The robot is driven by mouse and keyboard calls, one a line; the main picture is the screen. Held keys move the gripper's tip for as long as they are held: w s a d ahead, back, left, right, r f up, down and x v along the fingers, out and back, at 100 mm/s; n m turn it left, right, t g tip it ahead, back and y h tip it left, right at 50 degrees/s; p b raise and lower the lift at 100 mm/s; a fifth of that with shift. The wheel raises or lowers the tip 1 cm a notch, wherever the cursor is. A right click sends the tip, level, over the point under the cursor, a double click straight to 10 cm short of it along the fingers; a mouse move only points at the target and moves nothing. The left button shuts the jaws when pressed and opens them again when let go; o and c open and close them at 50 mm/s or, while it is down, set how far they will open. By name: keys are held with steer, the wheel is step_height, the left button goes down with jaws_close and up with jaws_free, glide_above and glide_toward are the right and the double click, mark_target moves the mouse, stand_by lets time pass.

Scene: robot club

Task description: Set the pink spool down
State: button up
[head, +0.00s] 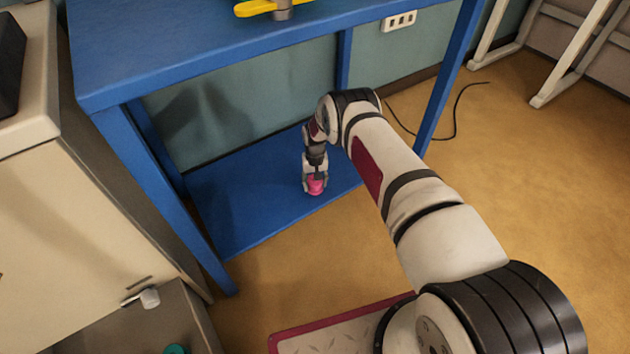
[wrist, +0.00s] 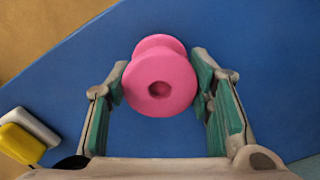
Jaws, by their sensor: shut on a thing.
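The pink spool (wrist: 160,78) is between the green-padded fingers of my gripper (wrist: 161,92) in the wrist view, with its holed round end facing the camera. My gripper is shut on it. In the head view the pink spool (head: 315,187) shows at the tip of my gripper (head: 314,181), over the front part of the blue lower shelf (head: 240,205) of the workbench. I cannot tell whether the spool touches the shelf. The blue shelf surface (wrist: 255,60) also fills most of the wrist view.
The blue table top (head: 200,45) and its legs frame the space above the shelf. A yellow-handled tool (head: 255,8) lies on the top. A yellow and white object (wrist: 22,143) shows at the wrist view's lower left. A cabinet (head: 70,210) stands left. Most of the shelf is bare.

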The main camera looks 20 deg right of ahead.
steer(key=o, duration=1.2)
step_height(320, 180, up, 9)
steer(key=p, duration=0.3)
steer(key=shift+f, duration=0.15)
